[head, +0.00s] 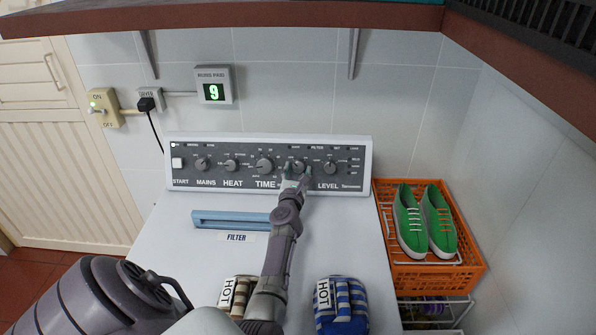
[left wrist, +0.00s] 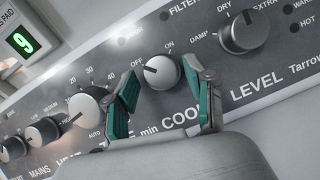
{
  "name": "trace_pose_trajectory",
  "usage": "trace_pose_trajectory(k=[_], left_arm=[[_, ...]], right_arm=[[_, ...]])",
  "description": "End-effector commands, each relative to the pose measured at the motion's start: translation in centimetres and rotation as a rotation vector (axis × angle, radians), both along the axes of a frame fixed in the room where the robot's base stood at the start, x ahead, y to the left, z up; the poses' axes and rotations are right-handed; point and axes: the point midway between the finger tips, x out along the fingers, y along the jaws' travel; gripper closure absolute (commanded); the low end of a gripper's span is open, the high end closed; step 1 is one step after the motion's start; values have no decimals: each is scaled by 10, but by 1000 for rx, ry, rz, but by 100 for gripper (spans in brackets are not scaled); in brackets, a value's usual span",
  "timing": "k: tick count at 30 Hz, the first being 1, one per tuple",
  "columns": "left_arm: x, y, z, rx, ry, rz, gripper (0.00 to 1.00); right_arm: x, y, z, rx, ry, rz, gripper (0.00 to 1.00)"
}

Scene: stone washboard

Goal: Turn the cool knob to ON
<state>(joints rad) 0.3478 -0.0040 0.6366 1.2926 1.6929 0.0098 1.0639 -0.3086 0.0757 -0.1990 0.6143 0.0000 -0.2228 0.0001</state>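The cool knob (left wrist: 163,73) is a round light-grey dial with a dark pointer line, on the dark control panel. OFF and ON are printed above it; the line tilts up-left, toward the OFF side. My left gripper (left wrist: 166,84) is open, with one green-padded finger on each side of the knob. The right-hand finger is close to the knob's edge; I cannot tell if it touches. In the head view the left gripper (head: 297,180) is at the panel, partly covering the cool knob (head: 298,166). My right gripper is not in view.
The level knob (head: 330,168) is right of the gripper, the time knob (head: 264,165) left. An orange crate (head: 430,272) with green shoes stands right. A shelf (head: 240,17) hangs above.

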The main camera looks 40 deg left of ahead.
Motion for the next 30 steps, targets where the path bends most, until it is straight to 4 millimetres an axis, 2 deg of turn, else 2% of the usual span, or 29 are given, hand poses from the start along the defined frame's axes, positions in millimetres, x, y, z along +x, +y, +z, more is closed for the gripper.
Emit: trace_pose_trajectory(k=[1, 7, 8, 17, 30], left_arm=[[0, 0, 0, 0, 0, 0, 59], [0, 0, 0, 0, 0, 0, 92], [0, 0, 0, 0, 0, 0, 94], [0, 1, 2, 34, 28, -21, 94], [-2, 4, 6, 262, 222, -159, 94]], right_arm=[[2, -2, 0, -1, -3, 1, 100], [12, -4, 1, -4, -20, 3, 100], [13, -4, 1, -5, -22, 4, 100], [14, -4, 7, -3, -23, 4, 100], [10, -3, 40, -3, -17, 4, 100]])
